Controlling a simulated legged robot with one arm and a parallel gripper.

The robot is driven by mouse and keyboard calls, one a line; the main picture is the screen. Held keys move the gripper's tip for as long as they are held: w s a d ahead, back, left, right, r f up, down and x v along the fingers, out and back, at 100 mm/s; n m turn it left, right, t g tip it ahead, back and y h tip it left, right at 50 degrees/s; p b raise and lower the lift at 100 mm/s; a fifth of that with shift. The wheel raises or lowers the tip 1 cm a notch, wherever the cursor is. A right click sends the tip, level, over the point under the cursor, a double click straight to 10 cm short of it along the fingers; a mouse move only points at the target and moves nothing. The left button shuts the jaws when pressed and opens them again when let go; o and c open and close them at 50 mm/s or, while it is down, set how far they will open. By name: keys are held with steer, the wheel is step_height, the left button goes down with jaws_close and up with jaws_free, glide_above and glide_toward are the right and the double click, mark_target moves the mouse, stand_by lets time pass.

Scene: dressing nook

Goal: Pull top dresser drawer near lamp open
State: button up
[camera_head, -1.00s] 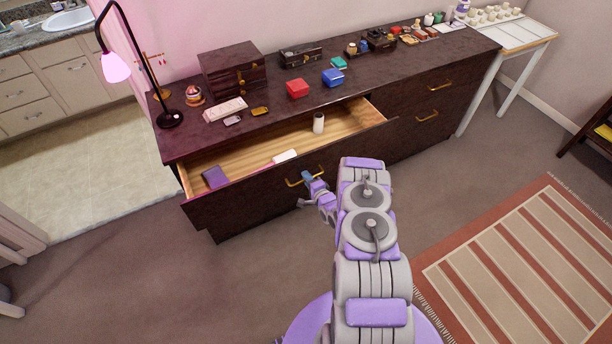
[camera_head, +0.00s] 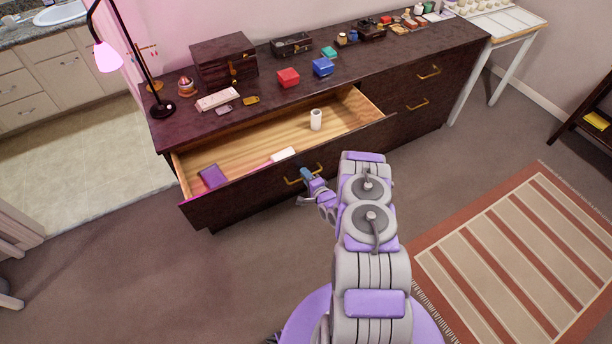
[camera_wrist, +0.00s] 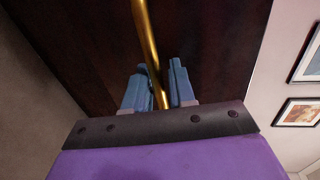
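The top drawer (camera_head: 250,192) of the dark dresser (camera_head: 402,68), on the lamp side, is pulled well out. Its light wood inside shows, holding a purple item (camera_head: 212,176), a white item (camera_head: 283,154) and a white cylinder (camera_head: 316,120). The pink-lit lamp (camera_head: 160,105) stands on the dresser's left end. My gripper (camera_head: 306,174) is at the drawer's brass handle (camera_head: 291,181). In the wrist view the blue fingers (camera_wrist: 158,88) stand on either side of the handle bar (camera_wrist: 147,42), close around it.
Boxes and small items, such as a dark chest (camera_head: 222,62) and a red box (camera_head: 288,78), stand on the dresser top. A striped rug (camera_head: 515,260) lies at right. Carpet in front of the drawer is clear. A white side table (camera_head: 508,25) stands beyond the dresser.

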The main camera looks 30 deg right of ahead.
steer(key=shift+o, duration=0.6)
steer(key=shift+s, duration=0.1)
steer(key=shift+s, duration=0.2)
steer(key=s+r+p, duration=0.3)
steer(key=s, duration=1.3)
steer(key=shift+s+d+r, duration=0.15)
steer(key=shift+s+d, duration=0.1)
steer(key=shift+d, duration=0.05)
steer(key=shift+w, duration=0.1)
